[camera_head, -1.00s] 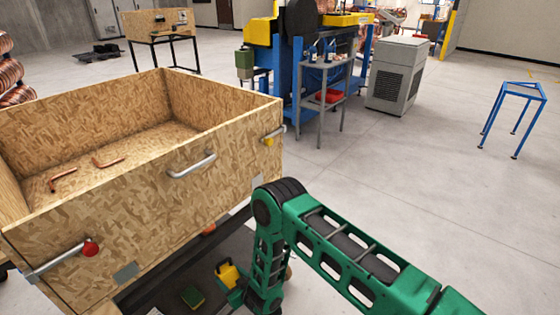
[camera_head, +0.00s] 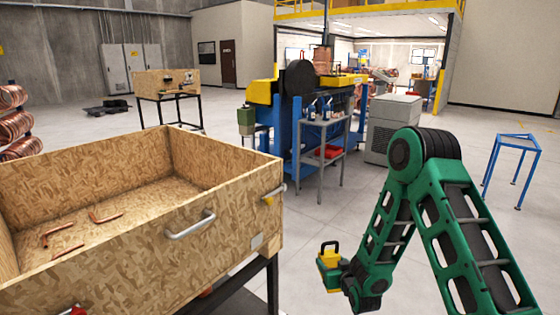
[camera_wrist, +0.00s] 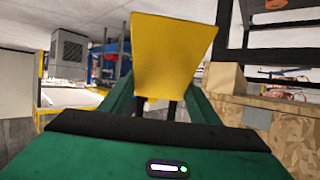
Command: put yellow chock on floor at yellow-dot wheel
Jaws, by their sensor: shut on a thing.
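The yellow chock (camera_head: 330,255) has a dark handle on top and is held in my gripper (camera_head: 331,272), out in the air to the right of the wooden crate cart (camera_head: 110,250). In the wrist view the yellow chock (camera_wrist: 174,55) stands between the green fingers of my gripper (camera_wrist: 172,100), which are shut on it. The cart has a yellow dot (camera_head: 268,201) by its right front corner and a red dot (camera_head: 75,310) at the lower left. The cart's wheels are not visible in the head view.
Bent copper tubes (camera_head: 64,252) lie in the crate. A grey shelf stand (camera_head: 320,152) and a blue machine stand behind. A blue stool frame (camera_head: 512,165) is at the right.

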